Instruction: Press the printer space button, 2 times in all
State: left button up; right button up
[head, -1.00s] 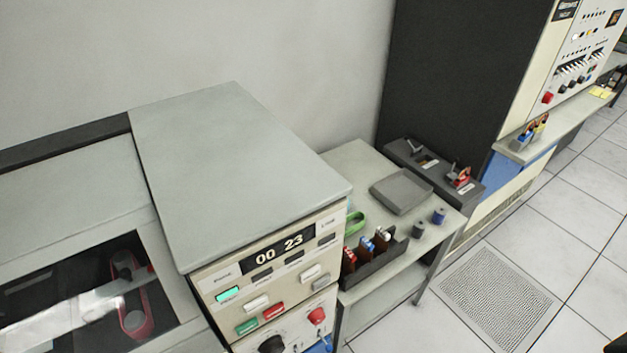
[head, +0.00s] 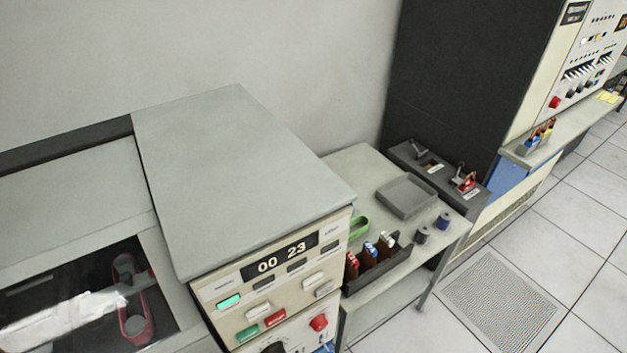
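The printer's control panel (head: 222,318) is on the front of the grey-topped cabinet at the lower middle of the head view. Its display (head: 279,261) reads 00 23. Below it are a lit green lamp (head: 229,301), a white button (head: 258,312), a green button (head: 247,333), a red button (head: 275,318), two pale buttons at the right, one of them a white button (head: 313,278), and a red knob (head: 319,322). The button labels are too small to read, so I cannot tell which one is space. Neither gripper is in view.
A side table (head: 349,163) right of the cabinet holds a grey tray (head: 407,196), a dark rack of stamps (head: 405,258), a green ring and two small spools. A dark cabinet (head: 460,80) stands behind. Tiled floor with a vent (head: 500,305) is open at the right.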

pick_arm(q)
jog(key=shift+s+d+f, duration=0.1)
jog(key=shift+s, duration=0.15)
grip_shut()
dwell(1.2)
